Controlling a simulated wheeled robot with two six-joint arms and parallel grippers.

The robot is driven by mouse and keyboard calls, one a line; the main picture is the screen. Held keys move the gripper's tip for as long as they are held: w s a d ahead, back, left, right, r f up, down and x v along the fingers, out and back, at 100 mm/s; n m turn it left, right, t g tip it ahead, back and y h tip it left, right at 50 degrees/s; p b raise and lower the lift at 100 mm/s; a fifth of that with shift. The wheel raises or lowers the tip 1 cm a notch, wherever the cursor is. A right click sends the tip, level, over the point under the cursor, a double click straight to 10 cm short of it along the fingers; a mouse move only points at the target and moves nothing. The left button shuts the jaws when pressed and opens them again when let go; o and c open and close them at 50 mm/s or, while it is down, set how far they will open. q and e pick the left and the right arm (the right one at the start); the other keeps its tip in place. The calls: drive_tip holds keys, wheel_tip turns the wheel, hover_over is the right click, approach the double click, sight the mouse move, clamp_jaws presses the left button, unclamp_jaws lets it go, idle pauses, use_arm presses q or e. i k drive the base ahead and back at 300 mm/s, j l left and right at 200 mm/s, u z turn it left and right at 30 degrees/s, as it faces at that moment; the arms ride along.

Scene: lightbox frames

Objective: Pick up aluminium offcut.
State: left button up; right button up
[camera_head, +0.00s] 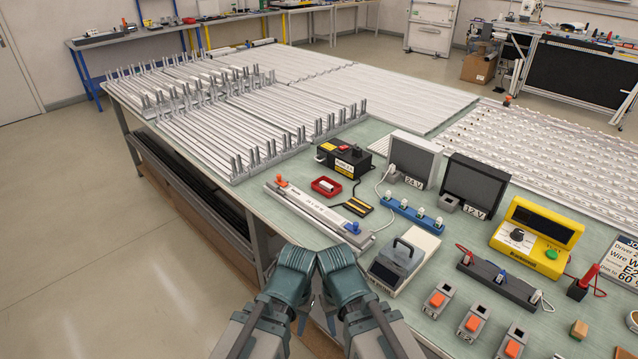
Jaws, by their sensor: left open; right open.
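I cannot pick out an aluminium offcut for certain. Long aluminium profiles (215,125) lie in slotted racks on the left part of the pale green workbench (420,325). My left gripper (292,274) and my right gripper (338,272) are side by side, almost touching, at the bench's near edge. Both are open, and I see nothing held. Their fingertips are hard to make out, and the arms hide part of the bench edge.
A long silver jig (318,215) with orange and blue knobs lies just beyond the grippers. Right of it are a grey handled box (398,262), a blue connector strip (410,215), a yellow tester (537,238) and orange-button switches (473,322). Open floor lies left.

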sight(328, 187)
drive_tip(key=i+j, duration=0.2)
drive_tip(key=j, duration=0.2)
drive_tip(key=i+j, duration=0.15)
drive_tip(key=j, duration=0.2)
drive_tip(key=i+j, duration=0.2)
drive_tip(key=j, duration=0.2)
drive_tip(key=i+j, duration=0.2)
drive_tip(key=j, duration=0.15)
drive_tip(key=i+j, duration=0.15)
drive_tip(key=j, duration=0.25)
drive_tip(key=i+j, duration=0.2)
drive_tip(key=j, duration=0.15)
drive_tip(key=i+j, duration=0.2)
drive_tip(key=j, duration=0.2)
drive_tip(key=i+j, duration=0.15)
drive_tip(key=j, duration=0.25)
drive_tip(key=z, duration=1.6)
